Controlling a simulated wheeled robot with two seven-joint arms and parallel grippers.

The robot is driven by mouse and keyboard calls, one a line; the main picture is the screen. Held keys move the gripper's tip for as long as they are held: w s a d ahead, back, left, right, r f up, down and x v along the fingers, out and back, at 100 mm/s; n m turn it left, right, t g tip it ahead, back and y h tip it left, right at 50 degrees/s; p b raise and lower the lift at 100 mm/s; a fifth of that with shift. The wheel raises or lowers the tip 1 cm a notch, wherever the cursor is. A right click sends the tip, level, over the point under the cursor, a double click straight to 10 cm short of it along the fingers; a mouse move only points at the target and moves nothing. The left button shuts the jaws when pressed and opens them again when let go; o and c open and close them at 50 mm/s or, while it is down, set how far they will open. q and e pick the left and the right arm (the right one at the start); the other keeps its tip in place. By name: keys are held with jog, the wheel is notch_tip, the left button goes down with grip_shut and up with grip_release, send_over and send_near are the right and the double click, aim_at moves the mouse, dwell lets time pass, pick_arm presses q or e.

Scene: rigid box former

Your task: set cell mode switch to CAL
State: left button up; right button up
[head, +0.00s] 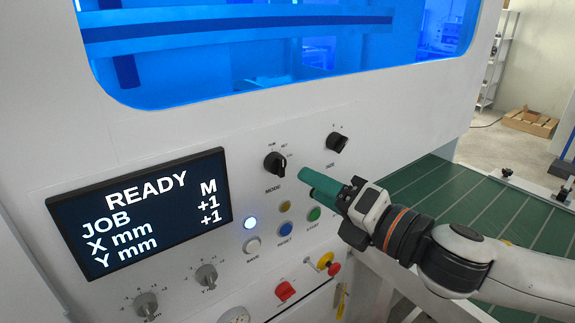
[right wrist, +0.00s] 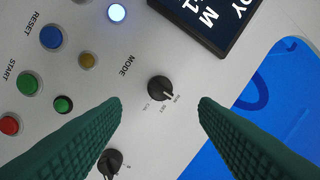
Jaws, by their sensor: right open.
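The black MODE switch (head: 275,163) is a round knob on the white panel, right of the screen, with small RUN, SET and CAL labels around it. In the right wrist view the knob (right wrist: 160,88) lies between my fingertips in the picture. Its white mark points toward the RUN and SET side; I cannot tell exactly which label. My right gripper (head: 314,182) is open with green ribbed fingers, just right of the knob in the head view and apart from it. It holds nothing in the right wrist view (right wrist: 160,103). My left gripper is not in view.
A second black knob (head: 337,142) sits up and right of the switch. Coloured push buttons (head: 285,229) are below it. The screen (head: 140,212) reads READY, JOB M. A blue window (head: 240,50) is above, and a green conveyor surface (head: 500,210) lies right.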

aim_at(283, 170)
jog(key=p+x, duration=0.1)
jog(key=x, duration=0.7)
jog(key=shift+c, duration=0.4)
jog(key=c, duration=0.9)
